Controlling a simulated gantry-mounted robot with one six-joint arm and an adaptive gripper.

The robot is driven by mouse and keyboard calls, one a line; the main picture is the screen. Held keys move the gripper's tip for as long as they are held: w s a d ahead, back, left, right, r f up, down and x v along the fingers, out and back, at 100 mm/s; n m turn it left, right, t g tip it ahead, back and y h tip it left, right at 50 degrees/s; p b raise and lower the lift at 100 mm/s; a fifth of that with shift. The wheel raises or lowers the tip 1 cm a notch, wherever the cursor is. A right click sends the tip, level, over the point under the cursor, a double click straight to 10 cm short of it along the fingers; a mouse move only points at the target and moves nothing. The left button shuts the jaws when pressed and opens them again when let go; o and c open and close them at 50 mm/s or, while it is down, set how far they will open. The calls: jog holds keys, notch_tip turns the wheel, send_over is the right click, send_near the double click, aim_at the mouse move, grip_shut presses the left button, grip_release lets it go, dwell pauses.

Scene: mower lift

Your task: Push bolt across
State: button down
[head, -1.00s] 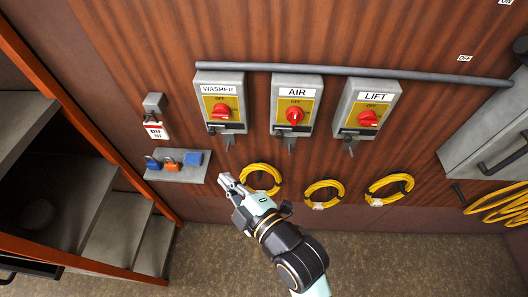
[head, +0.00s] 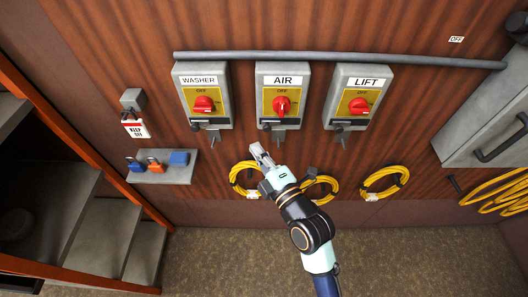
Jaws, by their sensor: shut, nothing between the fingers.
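Three grey switch boxes hang on the wood wall: WASHER (head: 201,79), AIR (head: 284,80) and LIFT (head: 370,82). Each has a red rotary knob on a yellow plate. A dark bolt-like bar runs along the lower front of each box, at WASHER (head: 209,121), AIR (head: 282,121) and LIFT (head: 352,122). A small hasp hangs below each box. The bars are too small to tell how far each is slid. My gripper (head: 257,149) is shut and empty. In the picture its tips lie just below the AIR box, apart from its hasp.
A grey conduit (head: 320,57) runs above the boxes. Yellow hose coils (head: 383,183) hang below. A small shelf (head: 161,174) holds blue and orange padlocks, under a KEEP OFF tag (head: 138,130). Orange-edged steps stand left; a grey cabinet (head: 487,130) is at right.

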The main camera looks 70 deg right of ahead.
aim_at(269, 125)
jog(key=w+d+p, duration=0.1)
jog(key=d, duration=0.5)
jog(key=shift+f, duration=0.2)
jog(key=shift+w, duration=0.1)
jog(key=s+b, duration=0.1)
jog(key=s+d+b, duration=0.1)
jog(key=b, duration=0.1)
jog(key=s+b, duration=0.2)
jog(key=shift+s+d+f, duration=0.1)
jog(key=shift+d+f, duration=0.15)
jog(key=shift+f, duration=0.1)
jog(key=shift+s+d+r+b, duration=0.1)
jog(key=shift+s+r+b, duration=0.05)
jog(key=shift+s+b, duration=0.15)
jog(key=shift+r, duration=0.25)
